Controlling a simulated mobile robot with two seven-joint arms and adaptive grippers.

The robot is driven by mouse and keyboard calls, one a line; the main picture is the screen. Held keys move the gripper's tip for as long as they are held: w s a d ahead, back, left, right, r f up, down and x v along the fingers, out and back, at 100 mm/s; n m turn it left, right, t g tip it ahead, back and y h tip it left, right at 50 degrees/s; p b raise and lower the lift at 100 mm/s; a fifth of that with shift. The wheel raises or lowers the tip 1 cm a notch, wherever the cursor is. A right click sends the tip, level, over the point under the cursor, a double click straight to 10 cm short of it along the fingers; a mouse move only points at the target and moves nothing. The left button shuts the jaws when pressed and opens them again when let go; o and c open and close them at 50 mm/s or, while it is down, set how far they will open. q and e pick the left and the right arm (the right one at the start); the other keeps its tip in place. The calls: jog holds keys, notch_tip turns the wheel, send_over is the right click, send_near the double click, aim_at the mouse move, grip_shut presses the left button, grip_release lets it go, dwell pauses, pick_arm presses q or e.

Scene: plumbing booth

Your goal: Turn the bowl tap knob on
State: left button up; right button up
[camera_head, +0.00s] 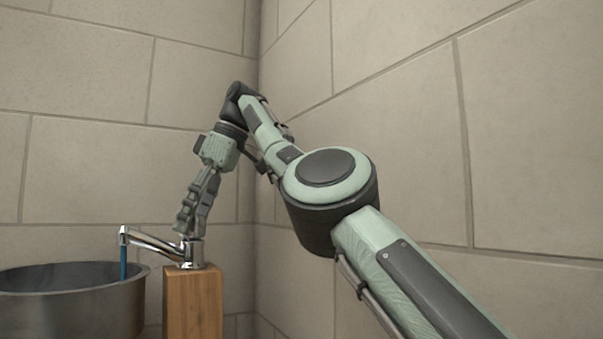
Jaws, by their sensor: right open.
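A chrome tap (155,241) stands on a wooden post (193,300), and its spout reaches left over a round metal bowl (70,305). A thin blue stream (123,262) hangs from the spout's tip down into the bowl. My right gripper (187,228) points down at the top of the tap body. It is open, and its fingers overlap the tap's upper part, where the knob is largely hidden. I cannot tell whether the fingers touch the knob. My left gripper is not in view.
Beige tiled walls (90,170) meet in a corner just behind the post and my right arm. My right arm crosses the picture from the lower right. The space above the bowl looks free.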

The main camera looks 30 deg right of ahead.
jog(key=shift+a+m+b, duration=0.15)
jog(key=shift+m+b, duration=0.15)
jog(key=shift+m, duration=0.1)
